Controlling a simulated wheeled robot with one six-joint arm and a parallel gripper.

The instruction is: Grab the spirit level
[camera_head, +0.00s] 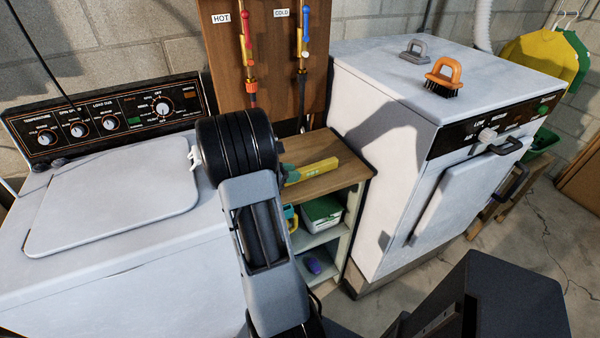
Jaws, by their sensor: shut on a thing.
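The yellow spirit level (315,171) shows just right of the black end of my arm, over the wooden top of the small shelf unit. A green piece (287,172) shows at its left end, and I cannot tell if it is part of the level. My gripper (240,146) is at the black end of the arm. Its fingers are mostly hidden behind the wrist, so the grasp itself does not show. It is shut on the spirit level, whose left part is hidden. I cannot tell whether the level touches the wooden top.
A washer (120,255) stands left and a white dryer-like machine (400,130) right, with an orange brush (444,76) and a grey brush (413,52) on top. A pipe board (262,50) stands behind.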

